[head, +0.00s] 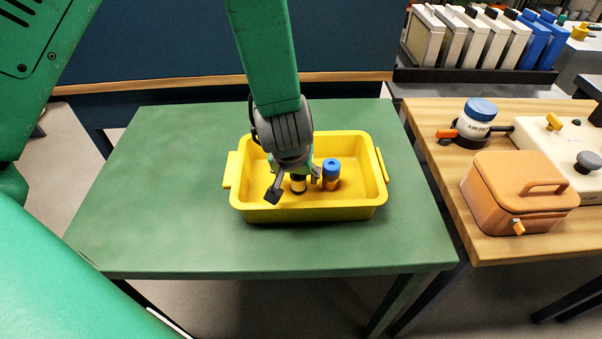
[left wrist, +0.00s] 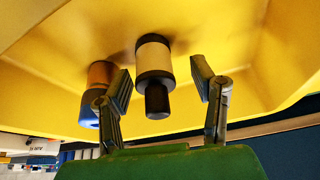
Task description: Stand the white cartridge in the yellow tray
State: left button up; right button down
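The white cartridge (head: 298,185) has dark ends and stands upright in the yellow tray (head: 310,213), partly hidden by my left gripper (head: 295,182). In the left wrist view the cartridge (left wrist: 154,60) shows a white band, a black base and a narrower black tip, with its base on the tray floor. My left gripper (left wrist: 167,88) is open, one finger on each side of the cartridge's tip, with gaps visible on both sides. My right gripper is not in view.
A blue-capped orange cartridge (head: 331,176) stands in the tray beside my left gripper; it also shows near one finger in the left wrist view (left wrist: 97,88). The green table (head: 160,190) is clear around the tray. An orange lidded box (head: 505,195) sits on the wooden table at right.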

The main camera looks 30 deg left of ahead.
pick_arm(q)
jog(key=shift+a+f, duration=0.15)
jog(key=shift+a, duration=0.85)
jog(key=d+p+v, duration=0.1)
jog(key=p+v, duration=0.3)
jog(key=v, duration=0.9)
jog(key=shift+w+d, duration=0.15)
jog(key=shift+d, duration=0.1)
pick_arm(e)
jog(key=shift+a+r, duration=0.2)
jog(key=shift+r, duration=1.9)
